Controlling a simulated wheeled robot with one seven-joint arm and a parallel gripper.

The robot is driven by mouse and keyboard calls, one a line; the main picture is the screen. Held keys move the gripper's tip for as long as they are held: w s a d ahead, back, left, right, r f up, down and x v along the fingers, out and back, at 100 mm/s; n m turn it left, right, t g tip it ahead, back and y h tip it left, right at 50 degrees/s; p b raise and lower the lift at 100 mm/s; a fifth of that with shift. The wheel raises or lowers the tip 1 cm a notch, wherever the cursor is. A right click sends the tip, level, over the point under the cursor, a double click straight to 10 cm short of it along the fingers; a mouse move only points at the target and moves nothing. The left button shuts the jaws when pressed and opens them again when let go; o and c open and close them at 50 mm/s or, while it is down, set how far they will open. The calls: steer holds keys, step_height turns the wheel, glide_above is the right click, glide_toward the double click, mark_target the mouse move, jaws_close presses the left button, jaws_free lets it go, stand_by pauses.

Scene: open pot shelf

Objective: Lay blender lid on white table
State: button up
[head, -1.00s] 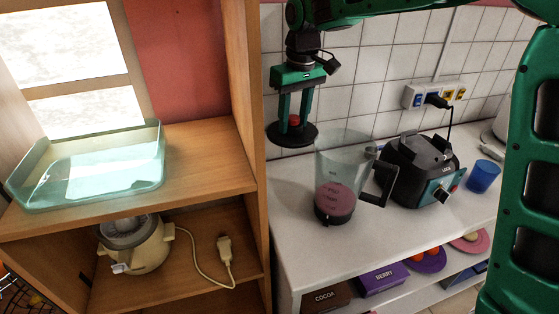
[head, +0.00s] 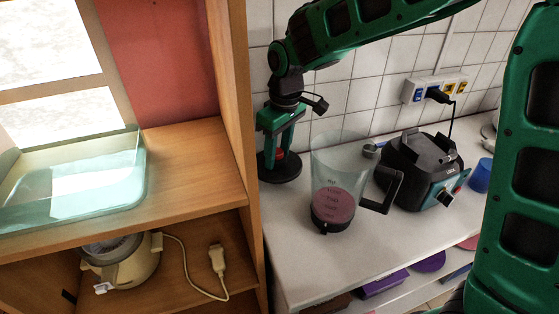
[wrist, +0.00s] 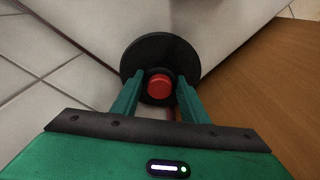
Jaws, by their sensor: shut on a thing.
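The blender lid (head: 280,170) is a dark round disc with a red knob in the middle. My gripper (head: 279,155) points down and is shut on the lid by its knob. In the wrist view the lid (wrist: 184,58) sits between the fingertips of my gripper (wrist: 160,88), and its red knob shows. The lid is level, at the back left of the white table (head: 300,235), close to the wooden shelf side. Whether its underside touches the table I cannot tell.
A clear blender jug (head: 335,185) with pinkish contents stands just right of the lid. The black blender base (head: 420,170) and a blue cup (head: 481,176) stand further right. The wooden shelf (head: 235,120) rises at the left. The table's front left is clear.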

mark_target(282, 159)
steer(key=shift+f, duration=1.35)
steer(key=shift+f, duration=0.1)
steer(key=o, duration=1.1)
steer(key=r, duration=0.8)
steer(key=s+d+r, duration=0.1)
steer(key=r, duration=0.3)
